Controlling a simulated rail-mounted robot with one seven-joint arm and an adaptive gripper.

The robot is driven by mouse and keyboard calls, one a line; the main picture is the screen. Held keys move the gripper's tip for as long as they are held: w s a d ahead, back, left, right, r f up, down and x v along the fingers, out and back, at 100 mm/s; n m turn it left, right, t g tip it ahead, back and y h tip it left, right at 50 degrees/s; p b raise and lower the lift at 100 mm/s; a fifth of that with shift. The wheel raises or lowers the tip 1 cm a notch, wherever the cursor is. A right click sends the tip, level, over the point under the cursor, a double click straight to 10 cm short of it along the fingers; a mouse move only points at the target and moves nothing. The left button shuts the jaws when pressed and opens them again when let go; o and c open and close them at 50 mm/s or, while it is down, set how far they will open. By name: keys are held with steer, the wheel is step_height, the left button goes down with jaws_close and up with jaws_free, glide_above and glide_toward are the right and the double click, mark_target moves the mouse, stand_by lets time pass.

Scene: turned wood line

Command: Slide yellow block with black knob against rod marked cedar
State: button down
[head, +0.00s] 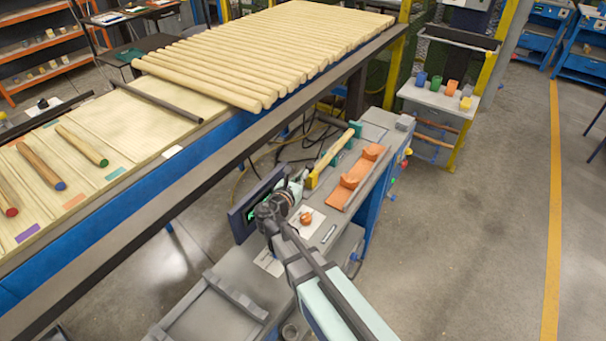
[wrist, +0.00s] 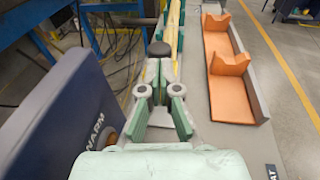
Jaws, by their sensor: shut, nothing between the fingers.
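A pale wooden rod (head: 334,152) lies lengthwise on green supports on the bench; no cedar marking can be read on it. It also shows in the wrist view (wrist: 174,22). A yellow block (head: 312,180) stands at the rod's near end; I cannot tell whether they touch. My gripper (wrist: 160,88) is shut and empty, pointing at the knob. It also shows in the head view (head: 301,176), close to the block.
A dark upright panel (wrist: 55,105) stands close on my gripper's left. An orange cradle (head: 358,178) with two raised notched supports lies to the right of the rod. A conveyor table (head: 190,135) with many rods runs behind. A small orange piece (head: 306,218) lies nearby on white card.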

steer(key=b+v, duration=0.2)
steer(key=v, duration=0.9)
steer(key=shift+s+a, duration=0.2)
steer(key=shift+s, duration=0.15)
